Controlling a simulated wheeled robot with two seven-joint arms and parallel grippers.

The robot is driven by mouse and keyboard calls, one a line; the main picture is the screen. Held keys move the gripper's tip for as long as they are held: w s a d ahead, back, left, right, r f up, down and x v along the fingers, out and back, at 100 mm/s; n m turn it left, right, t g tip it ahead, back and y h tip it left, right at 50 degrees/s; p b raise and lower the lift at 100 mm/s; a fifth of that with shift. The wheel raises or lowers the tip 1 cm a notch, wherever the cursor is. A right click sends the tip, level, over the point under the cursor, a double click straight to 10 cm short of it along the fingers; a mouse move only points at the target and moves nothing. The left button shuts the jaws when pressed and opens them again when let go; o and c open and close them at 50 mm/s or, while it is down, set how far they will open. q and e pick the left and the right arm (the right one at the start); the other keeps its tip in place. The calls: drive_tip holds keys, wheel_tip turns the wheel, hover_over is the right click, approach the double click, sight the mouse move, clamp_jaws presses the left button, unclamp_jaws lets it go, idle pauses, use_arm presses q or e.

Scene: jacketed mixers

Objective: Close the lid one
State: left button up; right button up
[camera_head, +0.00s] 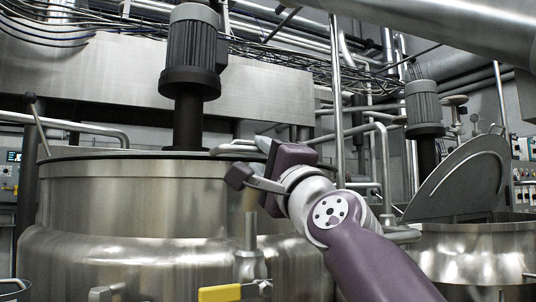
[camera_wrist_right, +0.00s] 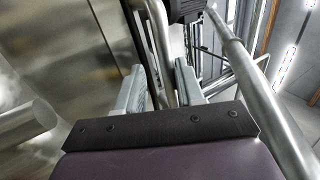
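The large steel mixer (camera_head: 130,200) stands at the left, with a dark top edge (camera_head: 110,155) seen nearly edge-on; I cannot tell how its lid lies. A grey handle-like bar (camera_head: 232,150) shows at its top right. My right gripper (camera_head: 250,164) is at this edge, close to the bar. In the right wrist view its two grey fingers (camera_wrist_right: 160,88) stand apart, with a curved steel tube (camera_wrist_right: 157,35) showing beyond the gap; contact cannot be told. A second mixer (camera_head: 475,255) at the right has a grey lid (camera_head: 460,180) tilted up. My left gripper is not in view.
A motor (camera_head: 193,50) on a dark shaft rises above the left mixer. A vertical pipe (camera_head: 337,90) stands behind my right arm. A yellow valve handle (camera_head: 220,293) is below the gripper. A control panel (camera_head: 524,185) is at the far right.

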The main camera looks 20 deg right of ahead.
drive_tip(key=shift+w+a+f, duration=0.1)
drive_tip(key=shift+w, duration=0.15)
drive_tip(key=shift+s, duration=0.1)
drive_tip(key=b+v, duration=0.6)
drive_tip(key=v, duration=0.6)
drive_tip(key=shift+s, duration=0.3)
